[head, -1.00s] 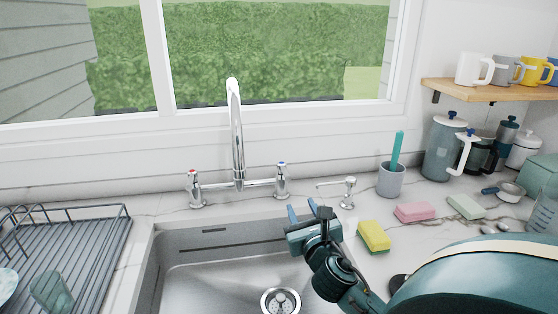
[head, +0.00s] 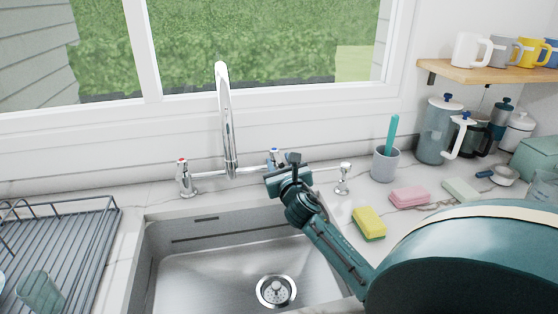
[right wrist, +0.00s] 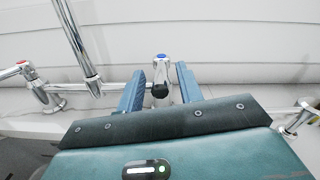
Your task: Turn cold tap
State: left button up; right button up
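The cold tap (head: 273,157) is the chrome handle with a blue mark, right of the tall curved spout (head: 227,125). My right gripper (head: 280,172) is right in front of it and hides its lower part in the head view. In the right wrist view the cold tap (right wrist: 161,62) stands between the two blue fingers of my right gripper (right wrist: 160,80). The fingers are open, with gaps visible on both sides of the handle. A dark round end of the handle points towards the camera. My left gripper is not in view.
The hot tap (head: 183,176) with a red mark is left of the spout. A chrome dispenser (head: 343,180) stands right of my gripper. The steel sink (head: 220,270) lies below. A yellow sponge (head: 369,222) and a grey cup (head: 385,165) are on the right counter.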

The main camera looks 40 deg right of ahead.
jog(key=shift+w+d, duration=0.25)
jog(key=shift+w, duration=0.25)
grip_shut()
dwell(0.3)
